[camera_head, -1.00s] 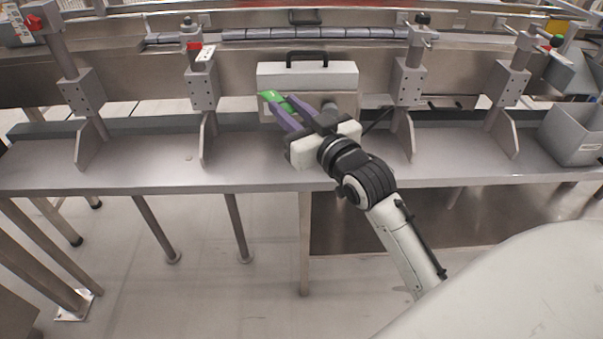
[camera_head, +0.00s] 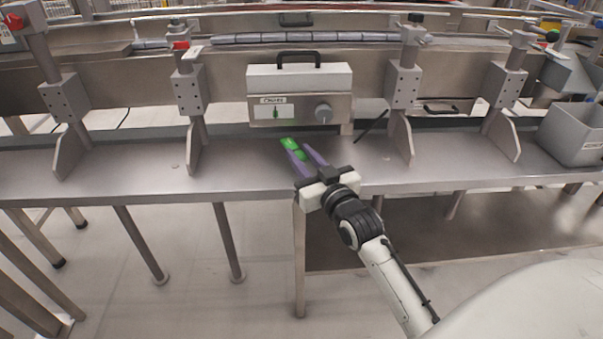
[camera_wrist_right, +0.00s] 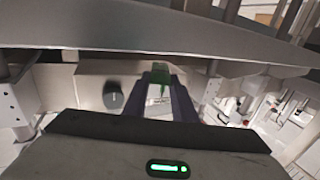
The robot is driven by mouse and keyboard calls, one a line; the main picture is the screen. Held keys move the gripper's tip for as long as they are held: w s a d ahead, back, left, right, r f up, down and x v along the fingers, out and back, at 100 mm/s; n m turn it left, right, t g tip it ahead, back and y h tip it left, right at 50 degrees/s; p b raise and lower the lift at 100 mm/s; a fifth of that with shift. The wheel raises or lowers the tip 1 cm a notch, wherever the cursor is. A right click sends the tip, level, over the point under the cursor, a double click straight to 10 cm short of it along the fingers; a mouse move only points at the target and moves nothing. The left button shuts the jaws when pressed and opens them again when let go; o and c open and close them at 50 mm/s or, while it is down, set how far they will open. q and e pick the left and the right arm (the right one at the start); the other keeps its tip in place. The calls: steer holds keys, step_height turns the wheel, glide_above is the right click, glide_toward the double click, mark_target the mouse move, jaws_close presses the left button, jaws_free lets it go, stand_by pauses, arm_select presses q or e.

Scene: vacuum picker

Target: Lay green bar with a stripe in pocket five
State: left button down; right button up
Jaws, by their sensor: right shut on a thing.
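My right gripper (camera_head: 302,151) reaches in over the steel shelf with its purple fingers pointing away from me. It is shut on the green bar (camera_head: 290,144), which sticks out at the fingertips. The bar also shows between the fingers in the right wrist view (camera_wrist_right: 161,76). A thin dark line crosses the bar in the head view; I cannot tell if it is the stripe. Pocket five cannot be made out in either view. My left gripper is not in view.
A control box (camera_head: 300,77) with a black handle and a knob (camera_head: 323,113) stands just behind the gripper. Grey upright posts (camera_head: 190,92) rise along the shelf (camera_head: 240,160). A grey bin (camera_head: 578,135) is at the right. The shelf left of the gripper is clear.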

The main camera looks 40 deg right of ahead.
steer(key=shift+f, duration=0.5)
step_height(320, 180, down, 3)
steer(key=shift+r+b, duration=0.2)
steer(key=shift+b, duration=0.4)
steer(key=shift+f, duration=0.2)
steer(key=shift+r, duration=0.1)
steer(key=shift+f, duration=0.2)
steer(key=o, duration=1)
steer(key=shift+r, duration=0.1)
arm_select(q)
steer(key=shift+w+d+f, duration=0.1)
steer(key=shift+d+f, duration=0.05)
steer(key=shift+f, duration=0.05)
